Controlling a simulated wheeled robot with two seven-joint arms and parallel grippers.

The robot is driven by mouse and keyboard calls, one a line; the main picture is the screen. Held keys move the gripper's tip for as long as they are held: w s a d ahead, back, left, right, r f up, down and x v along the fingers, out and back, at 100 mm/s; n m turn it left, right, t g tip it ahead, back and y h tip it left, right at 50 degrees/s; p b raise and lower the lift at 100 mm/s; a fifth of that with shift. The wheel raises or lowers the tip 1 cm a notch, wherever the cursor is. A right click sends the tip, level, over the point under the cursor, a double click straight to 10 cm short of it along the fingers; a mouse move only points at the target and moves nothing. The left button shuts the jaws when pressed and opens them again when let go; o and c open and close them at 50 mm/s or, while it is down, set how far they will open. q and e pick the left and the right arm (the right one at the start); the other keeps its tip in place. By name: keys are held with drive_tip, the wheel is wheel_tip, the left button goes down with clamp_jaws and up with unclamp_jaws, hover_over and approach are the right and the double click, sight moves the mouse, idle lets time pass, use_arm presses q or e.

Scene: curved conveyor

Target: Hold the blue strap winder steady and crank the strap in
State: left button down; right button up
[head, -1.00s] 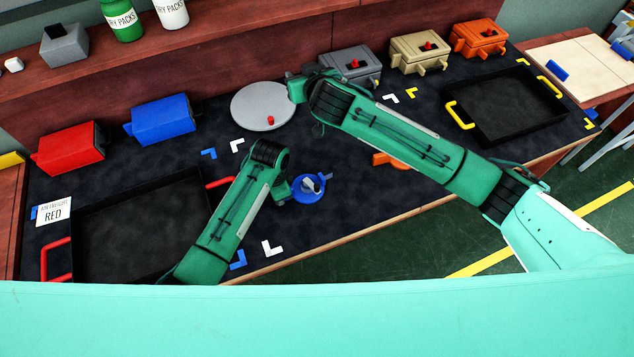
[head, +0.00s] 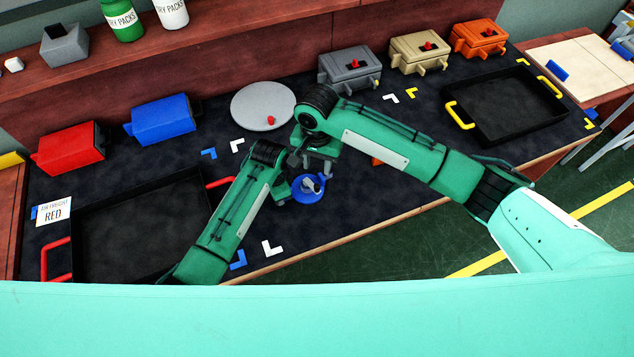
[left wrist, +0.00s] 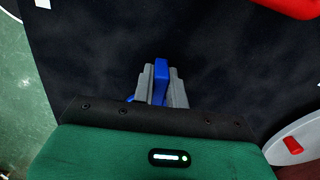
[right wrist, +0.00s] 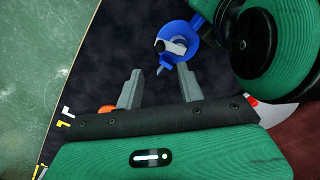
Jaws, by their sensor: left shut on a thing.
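The blue strap winder (head: 309,194) is on the dark mat near its front edge, with a grey-white piece on top. My left gripper (head: 288,192) is at its left side. In the left wrist view, the left fingers (left wrist: 161,85) are shut on a blue upright part of the winder (left wrist: 161,70). My right gripper (head: 317,171) is just behind and above the winder, pointing down. In the right wrist view, the right fingers (right wrist: 158,88) are apart and empty. The winder (right wrist: 178,42) lies beyond them there, with its pale top piece and a small blue tab showing.
A grey disc (head: 255,108) with a red knob stands behind the grippers. A black tray (head: 130,192) with red handles is left, another tray (head: 505,135) with yellow handles right. Coloured boxes line the back.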

sight(317, 185)
wheel_tip(317, 185, down, 10)
drive_tip(key=shift+f, duration=0.1)
idle(0.4)
clamp_jaws()
